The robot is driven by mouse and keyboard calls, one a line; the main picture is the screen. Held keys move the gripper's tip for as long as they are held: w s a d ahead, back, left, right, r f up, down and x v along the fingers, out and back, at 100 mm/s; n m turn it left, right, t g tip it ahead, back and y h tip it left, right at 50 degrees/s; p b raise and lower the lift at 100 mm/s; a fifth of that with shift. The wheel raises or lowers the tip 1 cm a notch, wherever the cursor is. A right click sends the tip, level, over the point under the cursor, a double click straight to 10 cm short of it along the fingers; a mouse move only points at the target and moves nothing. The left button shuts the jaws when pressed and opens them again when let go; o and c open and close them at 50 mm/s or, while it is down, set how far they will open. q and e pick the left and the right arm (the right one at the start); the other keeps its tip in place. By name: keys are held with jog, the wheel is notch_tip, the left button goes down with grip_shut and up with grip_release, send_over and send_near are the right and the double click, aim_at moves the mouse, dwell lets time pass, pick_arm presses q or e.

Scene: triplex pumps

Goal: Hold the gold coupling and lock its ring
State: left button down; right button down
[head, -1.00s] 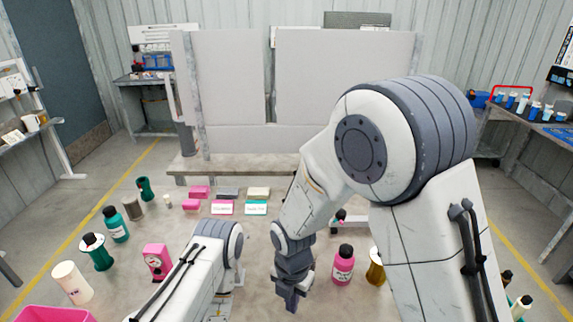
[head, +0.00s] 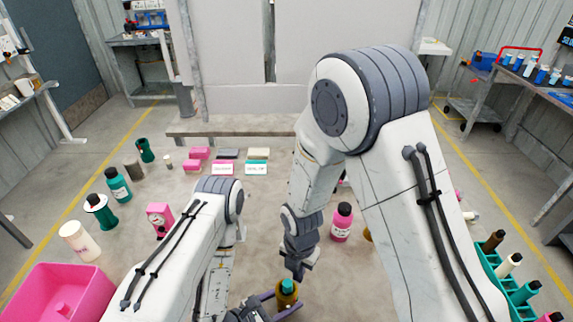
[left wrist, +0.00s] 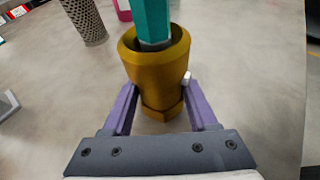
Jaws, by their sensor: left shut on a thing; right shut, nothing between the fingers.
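The gold coupling (head: 287,299) is at the bottom of the head view, with a teal piece (head: 287,285) in its top. In the left wrist view the gold coupling (left wrist: 158,78) stands between my left gripper's purple fingers (left wrist: 158,112); the teal piece (left wrist: 153,20) enters its wide upper collar. A small white tab (left wrist: 183,77) shows at the collar's right side. My left gripper (head: 285,309) is shut on the coupling. My right gripper (head: 298,274) is shut and empty just above the teal piece, apart from it as far as I can tell.
A pink bottle (head: 342,222) stands right of my right gripper. A pink bin (head: 62,296) is at the lower left, and a green rack (head: 505,277) with several bottles at the lower right. Pink blocks and labelled cards (head: 222,168) lie toward the back. The middle of the table is fairly clear.

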jog(key=shift+s+a, duration=0.3)
dwell(0.9)
pick_arm(q)
jog(key=shift+w, duration=0.1)
pick_arm(e)
jog(key=shift+w+a, duration=0.25)
jog(key=shift+a, duration=0.2)
jog(key=shift+d, duration=0.1)
jog(key=r, duration=0.4)
jog(key=w+r, duration=0.1)
jog(key=r, duration=0.1)
jog(key=shift+d, duration=0.15)
dwell(0.3)
pick_arm(q)
jog(key=shift+c, duration=0.5)
grip_release()
